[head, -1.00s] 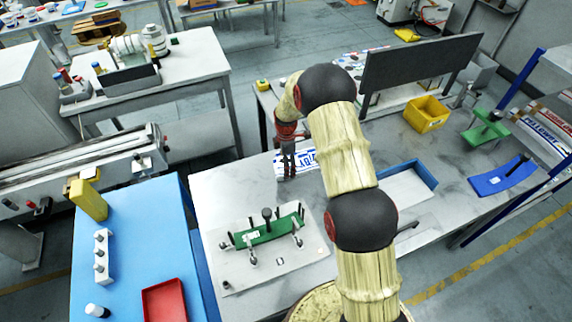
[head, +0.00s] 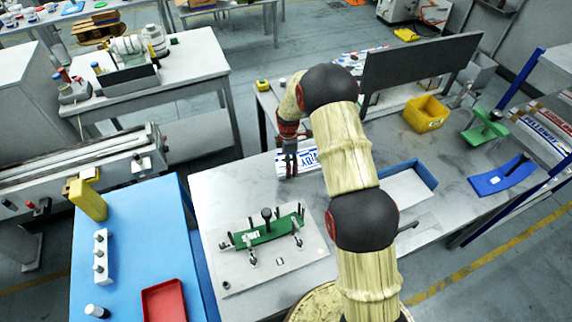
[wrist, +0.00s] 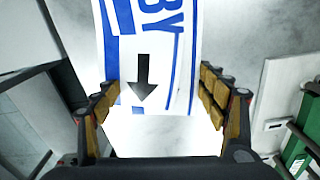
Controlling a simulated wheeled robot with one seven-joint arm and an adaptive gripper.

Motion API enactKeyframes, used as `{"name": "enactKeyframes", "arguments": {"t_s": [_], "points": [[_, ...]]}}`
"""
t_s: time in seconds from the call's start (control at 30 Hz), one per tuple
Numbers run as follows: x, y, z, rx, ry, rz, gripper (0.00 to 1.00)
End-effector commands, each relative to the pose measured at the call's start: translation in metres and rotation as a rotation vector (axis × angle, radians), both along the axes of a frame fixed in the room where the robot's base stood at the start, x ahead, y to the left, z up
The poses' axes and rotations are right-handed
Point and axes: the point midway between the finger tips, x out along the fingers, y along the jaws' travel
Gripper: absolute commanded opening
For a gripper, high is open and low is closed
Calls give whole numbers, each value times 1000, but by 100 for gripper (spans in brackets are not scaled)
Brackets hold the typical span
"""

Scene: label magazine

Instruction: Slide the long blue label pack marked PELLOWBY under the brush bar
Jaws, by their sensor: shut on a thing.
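The label pack (wrist: 178,62) is white with blue stripes, blue letters ending in BY and a black arrow. In the wrist view its near end lies between my fingers, and its far end runs out of the picture. My gripper (wrist: 160,88) is shut on the pack across its width. In the head view the pack (head: 281,166) lies low over the grey table, partly hidden by my gripper (head: 290,172) and arm. A long dark upright panel (head: 420,64) stands on posts at the table's back; I cannot tell whether it is the brush bar.
Another printed pack (head: 350,60) shows left of the dark panel. A yellow bin (head: 426,114) stands in front of the panel. A blue-walled tray (head: 410,180) lies right of my arm. A plate with a green clamped piece (head: 268,230) is at the front. Table (head: 228,186) left of the pack is bare.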

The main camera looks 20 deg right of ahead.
Motion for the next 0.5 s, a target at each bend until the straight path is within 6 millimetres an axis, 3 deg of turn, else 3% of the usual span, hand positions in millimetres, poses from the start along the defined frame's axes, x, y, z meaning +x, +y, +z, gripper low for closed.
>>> {"name": "enactKeyframes", "arguments": {"t_s": [0.5], "points": [[1, -23, 0, 0, -1, -1, 19]]}}
